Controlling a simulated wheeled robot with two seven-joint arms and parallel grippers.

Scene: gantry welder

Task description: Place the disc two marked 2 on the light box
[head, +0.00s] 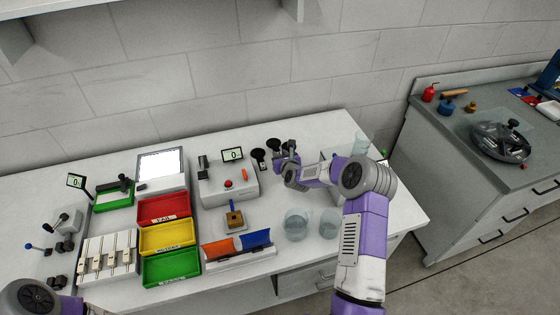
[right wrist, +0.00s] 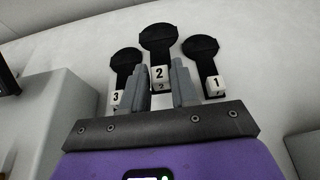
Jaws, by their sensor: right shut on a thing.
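The disc two (right wrist: 158,38), black with a white tag marked 2, stands in the middle of three discs in the right wrist view. My right gripper (right wrist: 160,85) is shut on its handle, with a finger on each side of the tag. In the head view my right gripper (head: 284,157) is at the discs at the back of the table. The light box (head: 160,164), with a bright white panel, lies further left at the back, with nothing on the panel. My left gripper is out of view; only part of my left arm shows at the lower left.
Disc three (right wrist: 126,60) and disc one (right wrist: 201,47) stand close on either side. A grey device with a red button (head: 228,184) lies between the discs and the light box. Red, yellow and green bins (head: 168,237) sit in front of the light box. Glass beakers (head: 296,224) stand near my right arm.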

